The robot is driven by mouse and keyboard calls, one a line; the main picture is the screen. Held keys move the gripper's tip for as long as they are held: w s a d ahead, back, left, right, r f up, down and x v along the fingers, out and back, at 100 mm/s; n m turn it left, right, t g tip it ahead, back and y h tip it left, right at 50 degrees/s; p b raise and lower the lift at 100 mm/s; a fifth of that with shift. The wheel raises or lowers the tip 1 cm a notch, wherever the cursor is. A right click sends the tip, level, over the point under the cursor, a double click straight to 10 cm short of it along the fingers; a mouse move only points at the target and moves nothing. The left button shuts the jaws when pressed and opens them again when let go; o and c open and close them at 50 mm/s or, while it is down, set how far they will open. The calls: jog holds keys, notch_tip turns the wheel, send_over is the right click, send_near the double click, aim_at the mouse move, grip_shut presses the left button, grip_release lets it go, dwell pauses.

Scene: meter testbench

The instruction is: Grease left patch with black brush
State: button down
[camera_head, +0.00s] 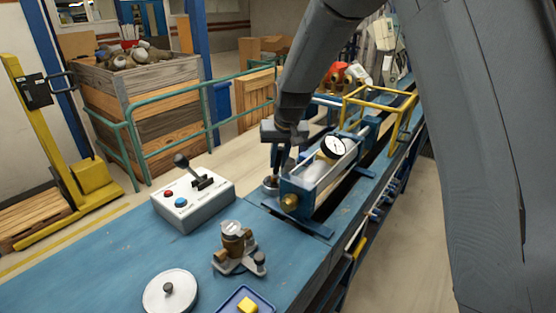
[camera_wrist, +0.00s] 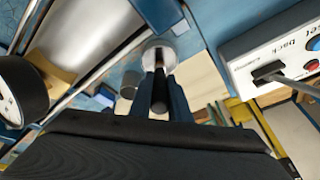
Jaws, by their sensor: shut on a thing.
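My gripper (camera_head: 284,152) is beside the near end of the blue bench fixture (camera_head: 292,186), pointing down. In the wrist view my gripper (camera_wrist: 163,100) is shut on a dark, stick-like thing, which looks like the black brush (camera_wrist: 159,92). Its far end points toward a round grey metal cup (camera_wrist: 158,54). That cup also shows below my gripper in the head view (camera_head: 270,183). I cannot tell whether the brush touches the cup or is in it. The brush's bristles are hidden. I cannot make out the left patch in either view.
A control box (camera_head: 194,201) with a lever stands left of the fixture. A pressure gauge (camera_head: 331,148) sits on the fixture. A brass device (camera_head: 237,245), a white lid (camera_head: 170,293) and a blue tray (camera_head: 228,301) with a yellow block are in front. The blue bench (camera_head: 70,272) is bare at left.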

jog(key=shift+r+p, duration=2.1)
jog(key=shift+r, duration=1.35)
